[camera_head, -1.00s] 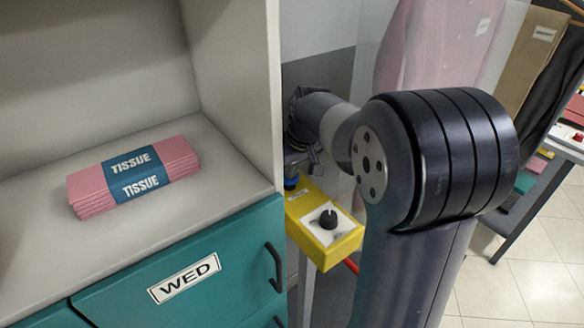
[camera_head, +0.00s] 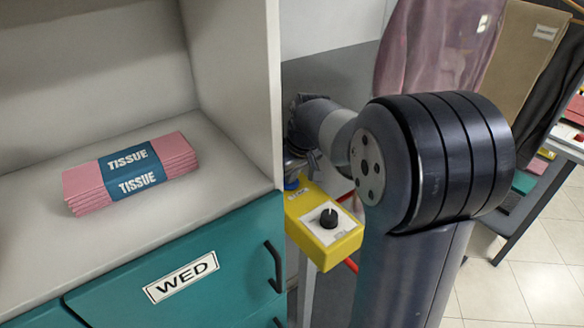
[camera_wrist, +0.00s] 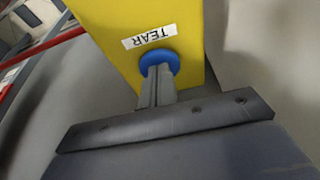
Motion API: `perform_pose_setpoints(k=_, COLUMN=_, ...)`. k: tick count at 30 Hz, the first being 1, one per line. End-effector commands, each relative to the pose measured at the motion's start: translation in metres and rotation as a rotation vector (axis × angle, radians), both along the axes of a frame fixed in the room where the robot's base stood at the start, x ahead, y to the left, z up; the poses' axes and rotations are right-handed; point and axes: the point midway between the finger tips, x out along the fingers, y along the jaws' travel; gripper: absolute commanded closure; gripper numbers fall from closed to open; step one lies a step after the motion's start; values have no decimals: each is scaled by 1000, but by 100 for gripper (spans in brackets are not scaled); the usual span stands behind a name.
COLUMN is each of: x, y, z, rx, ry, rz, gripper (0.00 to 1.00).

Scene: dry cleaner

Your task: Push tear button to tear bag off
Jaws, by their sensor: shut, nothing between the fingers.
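The yellow control box (camera_head: 311,190) sits just right of the teal cabinet. In the wrist view it shows from close up (camera_wrist: 190,20), with an upside-down TEAR label (camera_wrist: 149,36). The round blue tear button (camera_wrist: 160,61) is just below that label in the picture. My gripper (camera_wrist: 157,77) is shut and empty, with its fingertips at the button, covering its lower part. Whether they press it or only touch it I cannot tell. In the head view the blue button (camera_head: 291,185) shows only partly, beneath my gripper.
A pink tissue pack (camera_head: 82,185) lies on the cabinet shelf (camera_head: 225,165). Garments (camera_head: 520,50) hang behind my arm. A red bar (camera_wrist: 50,45) runs at left in the wrist view.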

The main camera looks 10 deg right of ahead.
Motion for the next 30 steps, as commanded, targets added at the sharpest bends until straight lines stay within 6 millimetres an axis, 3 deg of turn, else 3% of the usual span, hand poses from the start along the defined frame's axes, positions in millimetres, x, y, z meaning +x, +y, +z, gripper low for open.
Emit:
perform_pose_setpoints(k=10, x=-5, y=5, z=52, rx=0, ry=-8, rz=0, gripper=100)
perform_pose_setpoints(k=18, x=-22, y=-3, z=108, rx=0, ry=-10, rz=-1, gripper=100)
perform_pose_setpoints(k=24, x=-28, y=-5, z=130, rx=0, ry=-8, rz=-1, gripper=100)
perform_pose_setpoints(k=30, x=-30, y=-6, z=135, rx=0, ry=-7, rz=-1, gripper=100)
